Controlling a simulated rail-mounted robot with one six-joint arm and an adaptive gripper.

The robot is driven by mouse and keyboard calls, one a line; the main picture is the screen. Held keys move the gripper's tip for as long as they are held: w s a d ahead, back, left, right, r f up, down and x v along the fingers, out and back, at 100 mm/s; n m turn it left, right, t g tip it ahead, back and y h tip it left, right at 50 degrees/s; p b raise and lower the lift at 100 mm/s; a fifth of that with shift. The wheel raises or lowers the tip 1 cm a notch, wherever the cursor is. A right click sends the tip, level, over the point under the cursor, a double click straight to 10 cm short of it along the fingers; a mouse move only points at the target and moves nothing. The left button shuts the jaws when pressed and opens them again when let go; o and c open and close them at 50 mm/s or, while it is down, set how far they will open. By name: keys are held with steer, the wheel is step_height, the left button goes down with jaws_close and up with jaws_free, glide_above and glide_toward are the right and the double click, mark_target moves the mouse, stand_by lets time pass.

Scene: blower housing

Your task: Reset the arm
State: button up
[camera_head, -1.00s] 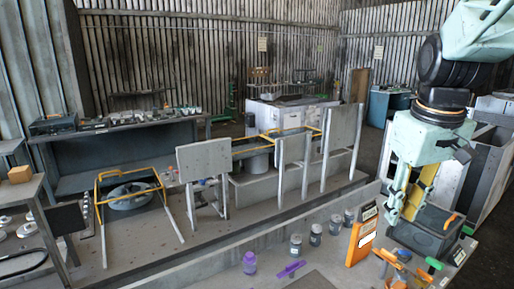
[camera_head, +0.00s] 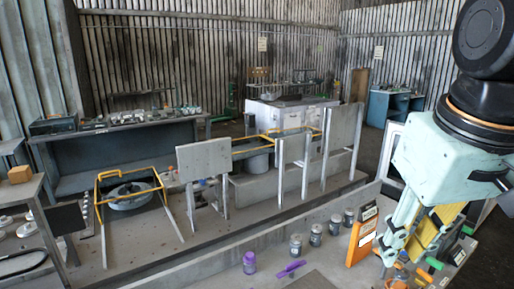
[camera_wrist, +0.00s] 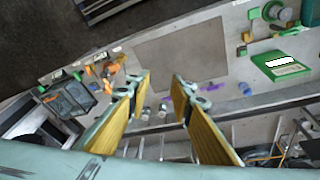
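My gripper (camera_head: 402,246) hangs at the right of the head view, tilted, with its fingers pointing down and to the left. It appears over the right end of the grey bench (camera_head: 215,270). In the wrist view, my gripper (camera_wrist: 160,84) shows two yellow-padded fingers spread well apart. Nothing is between them, so it is open and empty. In the head view my wrist and fingers hide part of the bench's right end.
An orange box (camera_head: 360,238), several lidded jars (camera_head: 315,235) and a purple tool (camera_head: 290,269) stand or lie on the bench. A dark case (camera_wrist: 68,98) and a green box (camera_wrist: 280,66) show in the wrist view. The bench's middle holds a bare mat (camera_wrist: 180,55).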

steer(key=s+a+f, duration=0.1)
steer(key=s+a, duration=0.2)
steer(key=s, duration=0.7)
steer(key=shift+a+f+m+t, duration=0.15)
steer(key=shift+f+m+t, duration=0.05)
steer(key=shift+m+t, duration=0.2)
steer(key=shift+f, duration=0.1)
step_height(320, 180, down, 13)
steer(key=b, duration=1.3)
steer(key=shift+w, duration=0.1)
